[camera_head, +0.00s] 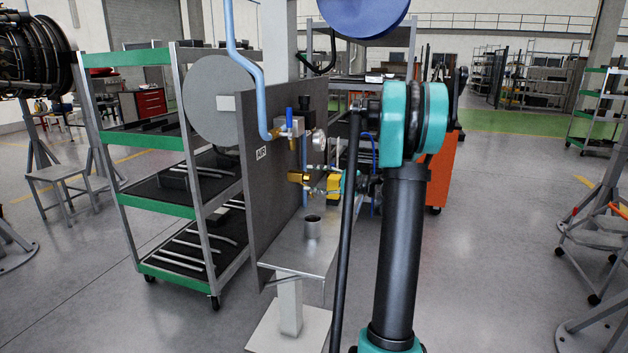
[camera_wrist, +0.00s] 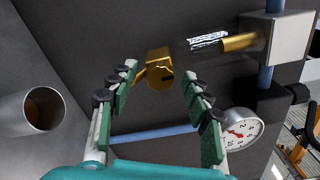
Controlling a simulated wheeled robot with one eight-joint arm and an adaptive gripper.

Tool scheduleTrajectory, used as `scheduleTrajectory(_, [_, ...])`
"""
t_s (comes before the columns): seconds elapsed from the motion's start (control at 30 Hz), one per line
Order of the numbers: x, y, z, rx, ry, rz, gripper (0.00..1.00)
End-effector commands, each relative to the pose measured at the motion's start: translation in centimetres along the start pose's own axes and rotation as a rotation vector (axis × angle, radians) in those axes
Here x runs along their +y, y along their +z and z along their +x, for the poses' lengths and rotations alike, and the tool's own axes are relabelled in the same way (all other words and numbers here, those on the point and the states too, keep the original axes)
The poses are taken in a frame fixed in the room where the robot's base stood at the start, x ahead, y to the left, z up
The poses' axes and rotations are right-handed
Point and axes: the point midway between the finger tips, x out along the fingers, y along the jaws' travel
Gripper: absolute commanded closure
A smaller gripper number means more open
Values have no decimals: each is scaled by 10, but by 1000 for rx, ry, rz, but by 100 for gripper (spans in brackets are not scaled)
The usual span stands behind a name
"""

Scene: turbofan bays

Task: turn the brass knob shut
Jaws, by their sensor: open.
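The brass knob (camera_wrist: 159,70) shows in the wrist view at the upper middle, against the dark panel. My gripper (camera_wrist: 158,80) is open, with one green-padded finger on each side of the knob's lower part in the picture. A gap shows on both sides, so the fingers do not visibly touch it. How deep the knob sits between the fingertips I cannot tell. In the head view the brass knob (camera_head: 298,178) sits low on the panel, left of my gripper (camera_head: 318,180), which reaches in from the right and is small and partly hidden there.
A pressure gauge (camera_wrist: 243,129) is close to the right finger. A brass fitting (camera_wrist: 238,42) and a blue pipe (camera_wrist: 155,133) are nearby. A metal cup (camera_head: 312,226) stands on the panel's shelf (camera_head: 300,256). A green-edged cart (camera_head: 155,205) stands left of the panel.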

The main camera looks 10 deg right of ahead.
Motion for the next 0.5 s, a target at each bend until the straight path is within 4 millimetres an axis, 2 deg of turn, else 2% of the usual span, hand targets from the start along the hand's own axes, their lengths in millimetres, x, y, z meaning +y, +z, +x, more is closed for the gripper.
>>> scheduleTrajectory(0.17, [0,-1,-17,3,-2,0,51])
scheduleTrajectory(0.5, [0,-1,-85,4,-2,0,51])
